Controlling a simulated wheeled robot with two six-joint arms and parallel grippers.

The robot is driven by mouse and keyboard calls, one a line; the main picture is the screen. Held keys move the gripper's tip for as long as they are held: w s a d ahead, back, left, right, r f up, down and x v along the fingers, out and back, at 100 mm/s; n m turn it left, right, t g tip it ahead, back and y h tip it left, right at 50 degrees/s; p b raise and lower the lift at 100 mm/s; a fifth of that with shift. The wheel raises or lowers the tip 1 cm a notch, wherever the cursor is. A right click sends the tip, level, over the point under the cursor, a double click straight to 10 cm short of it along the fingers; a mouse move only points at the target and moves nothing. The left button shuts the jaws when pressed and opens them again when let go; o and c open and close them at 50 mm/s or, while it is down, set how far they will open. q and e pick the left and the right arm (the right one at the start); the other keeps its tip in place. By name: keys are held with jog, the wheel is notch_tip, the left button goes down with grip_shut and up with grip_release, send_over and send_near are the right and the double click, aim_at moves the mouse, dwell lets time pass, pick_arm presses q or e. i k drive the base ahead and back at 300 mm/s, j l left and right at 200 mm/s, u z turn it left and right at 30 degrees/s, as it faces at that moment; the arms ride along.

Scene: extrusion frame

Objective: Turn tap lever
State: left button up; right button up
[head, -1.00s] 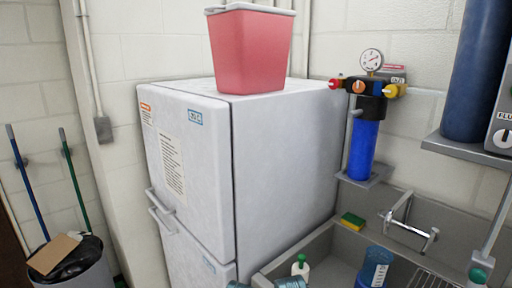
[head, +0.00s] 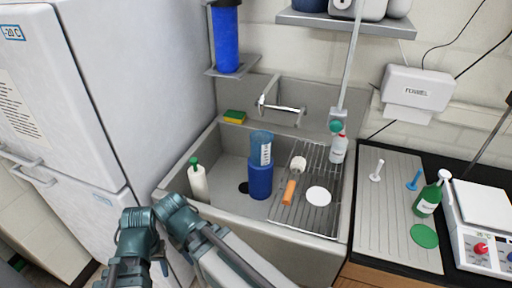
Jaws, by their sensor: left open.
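The metal tap (head: 280,108) is on the back wall of the grey sink (head: 212,150). It has a lever-like end at its left and a bar reaching right, too small to tell its exact turn. My left arm comes in at the lower left, with teal joints and a grey link. My left gripper (head: 137,270) is low at the bottom left, in front of the freezer and well short of the tap, open and touching nothing I can see. Its fingertips are hard to make out. My right gripper is not in view.
A blue container (head: 261,180), white bottle (head: 198,182) and drying rack (head: 312,185) fill much of the sink. A yellow-green sponge (head: 234,117) lies left of the tap. A spray bottle (head: 338,149) stands at right. A shelf (head: 345,22) hangs above; the freezer (head: 150,80) stands left.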

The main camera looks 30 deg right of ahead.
aim_at(303, 106)
jog(key=z, duration=1.35)
jog(key=k+j+z, duration=0.25)
jog(key=z, duration=0.15)
jog(key=j, duration=0.1)
